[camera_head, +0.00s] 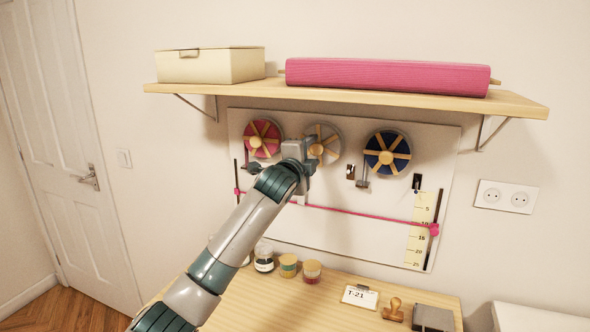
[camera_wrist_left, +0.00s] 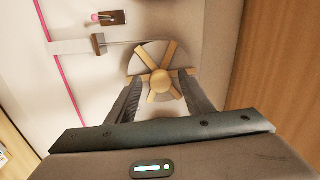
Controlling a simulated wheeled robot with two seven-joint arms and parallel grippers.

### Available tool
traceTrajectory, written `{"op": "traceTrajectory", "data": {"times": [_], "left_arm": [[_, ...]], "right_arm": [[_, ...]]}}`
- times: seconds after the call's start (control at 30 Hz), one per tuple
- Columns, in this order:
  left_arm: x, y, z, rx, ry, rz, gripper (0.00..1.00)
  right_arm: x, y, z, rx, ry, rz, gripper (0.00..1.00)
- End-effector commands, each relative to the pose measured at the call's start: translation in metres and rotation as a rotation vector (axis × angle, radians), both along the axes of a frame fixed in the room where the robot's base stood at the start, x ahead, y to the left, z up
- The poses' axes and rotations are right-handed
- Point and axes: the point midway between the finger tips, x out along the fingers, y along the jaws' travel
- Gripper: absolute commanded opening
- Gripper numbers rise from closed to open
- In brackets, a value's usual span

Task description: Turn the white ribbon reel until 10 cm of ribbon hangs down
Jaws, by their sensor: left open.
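The white ribbon reel (camera_head: 326,142) is the middle of three reels on the wall board and is partly hidden behind my left gripper in the head view. Its wooden spokes and hub (camera_wrist_left: 161,80) show in the left wrist view. My left gripper (camera_wrist_left: 160,86) is open, with its two fingers on either side of the hub, over the lower spokes; contact cannot be told. A pale ribbon (camera_wrist_left: 70,47) runs from a small wooden guide (camera_wrist_left: 99,44) to about the pink line (camera_wrist_left: 55,75). That line (camera_head: 365,213) slants across the board to the scale (camera_head: 419,230). My right gripper is out of view.
A shelf (camera_head: 520,102) above the board bears a cream box (camera_head: 215,68) and a pink fabric roll (camera_head: 388,74). A pink reel (camera_head: 262,138) and a blue reel (camera_head: 387,152) flank the white one. Jars (camera_head: 288,265) and a stamp (camera_head: 393,309) stand on the table below.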

Motion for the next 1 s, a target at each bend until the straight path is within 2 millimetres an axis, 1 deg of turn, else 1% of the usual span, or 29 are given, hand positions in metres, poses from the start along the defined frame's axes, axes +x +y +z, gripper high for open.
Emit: {"op": "traceTrajectory", "data": {"times": [0.27, 0.57, 0.83, 1.0], "left_arm": [[-0.027, 0.009, -0.002, -0.001, -0.002, -0.001, 0.47], [-0.070, 0.023, -0.003, 0.000, -0.002, -0.001, 0.47], [-0.113, 0.037, -0.003, 0.000, -0.002, -0.001, 0.47], [-0.138, 0.045, -0.003, 0.001, -0.001, 0.000, 0.47]], "right_arm": [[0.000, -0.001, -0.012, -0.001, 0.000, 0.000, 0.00], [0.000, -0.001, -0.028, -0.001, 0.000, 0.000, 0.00], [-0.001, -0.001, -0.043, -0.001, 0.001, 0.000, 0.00], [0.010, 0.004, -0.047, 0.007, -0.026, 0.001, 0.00]]}}
